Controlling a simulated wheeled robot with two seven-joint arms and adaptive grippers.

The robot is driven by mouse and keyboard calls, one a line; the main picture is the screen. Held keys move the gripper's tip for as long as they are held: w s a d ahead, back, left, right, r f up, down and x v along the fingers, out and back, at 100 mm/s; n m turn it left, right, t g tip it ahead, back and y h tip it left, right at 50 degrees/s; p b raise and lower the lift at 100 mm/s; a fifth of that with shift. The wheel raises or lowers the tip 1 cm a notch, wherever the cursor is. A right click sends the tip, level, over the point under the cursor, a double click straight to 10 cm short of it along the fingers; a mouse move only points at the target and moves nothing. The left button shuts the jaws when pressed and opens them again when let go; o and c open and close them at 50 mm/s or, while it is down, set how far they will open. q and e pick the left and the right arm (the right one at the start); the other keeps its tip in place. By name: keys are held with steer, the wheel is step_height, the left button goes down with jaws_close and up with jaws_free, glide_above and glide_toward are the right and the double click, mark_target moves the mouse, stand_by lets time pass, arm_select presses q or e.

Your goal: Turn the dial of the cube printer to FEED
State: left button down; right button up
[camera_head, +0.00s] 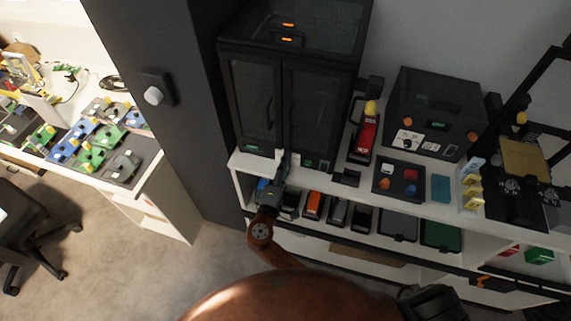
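A dark boxy machine (437,105) stands on the upper shelf at the right, and I take it for the cube printer. Its front has a small green display, an orange-red knob near each side and a white label panel (408,141) with a dark dial. The lettering and the dial's setting are too small to read.
The tall black two-door cabinet (258,105) stands left of the machine. Bins fill the shelf below. Open floor (110,255) lies left.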

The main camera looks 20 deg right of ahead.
steer(key=v, duration=0.7)
steer(key=shift+s+a, duration=0.2)
stand_by(0.6)
